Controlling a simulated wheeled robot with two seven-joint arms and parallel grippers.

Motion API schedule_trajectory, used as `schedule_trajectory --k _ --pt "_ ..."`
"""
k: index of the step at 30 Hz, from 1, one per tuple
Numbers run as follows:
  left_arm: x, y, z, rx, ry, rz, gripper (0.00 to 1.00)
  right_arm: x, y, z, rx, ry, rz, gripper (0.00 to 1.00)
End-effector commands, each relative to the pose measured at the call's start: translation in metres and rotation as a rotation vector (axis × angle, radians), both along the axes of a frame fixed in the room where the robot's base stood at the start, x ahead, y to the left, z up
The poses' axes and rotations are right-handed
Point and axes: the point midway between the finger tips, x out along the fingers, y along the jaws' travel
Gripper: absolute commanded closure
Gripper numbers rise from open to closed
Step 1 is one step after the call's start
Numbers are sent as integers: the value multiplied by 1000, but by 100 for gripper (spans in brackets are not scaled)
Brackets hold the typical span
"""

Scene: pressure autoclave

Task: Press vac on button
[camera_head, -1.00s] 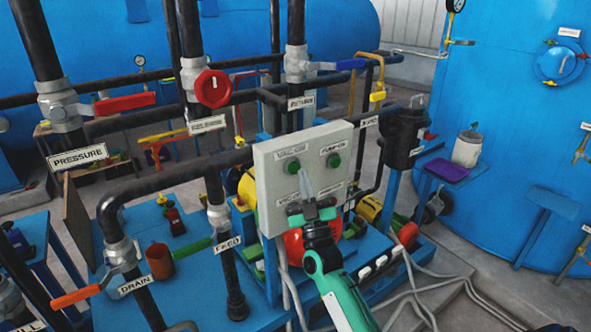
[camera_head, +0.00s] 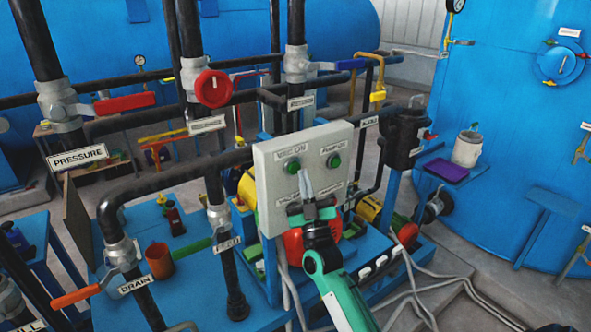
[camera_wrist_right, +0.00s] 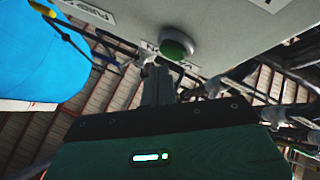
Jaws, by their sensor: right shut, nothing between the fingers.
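The grey control panel (camera_head: 273,205) stands in the middle of the head view. Its upper left green button (camera_head: 293,166) sits under a label that reads VAC ON. A second green button (camera_head: 334,160) sits to its right under a pump label. My right gripper (camera_head: 304,174) is shut and empty, its fingertips pointing up just below the VAC ON button; contact cannot be told. In the right wrist view, a green button (camera_wrist_right: 176,48) on the panel shows just beyond the shut fingers (camera_wrist_right: 155,80). The gripper covers part of the panel's lower half. My left gripper is not in view.
Black pipes and a red round handwheel (camera_head: 213,88) stand left of the panel. A black canister (camera_head: 404,138) stands to its right. A blue table with a purple tray (camera_head: 446,170) is further right. White cables lie on the floor.

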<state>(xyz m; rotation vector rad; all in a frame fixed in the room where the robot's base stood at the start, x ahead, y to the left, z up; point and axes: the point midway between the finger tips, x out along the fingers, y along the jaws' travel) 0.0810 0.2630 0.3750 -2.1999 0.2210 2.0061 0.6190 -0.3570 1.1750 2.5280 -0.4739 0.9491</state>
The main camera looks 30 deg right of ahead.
Motion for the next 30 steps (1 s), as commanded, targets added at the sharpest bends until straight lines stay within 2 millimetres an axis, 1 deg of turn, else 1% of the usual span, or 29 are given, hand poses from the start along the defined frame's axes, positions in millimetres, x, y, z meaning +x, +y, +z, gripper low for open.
schedule_trajectory --k 8,17,30 --pt "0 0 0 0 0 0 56 0 0 0 0 0 0 100" --pt "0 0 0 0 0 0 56 9 1 0 1 0 1 100" --pt "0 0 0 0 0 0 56 9 1 0 0 0 0 100"
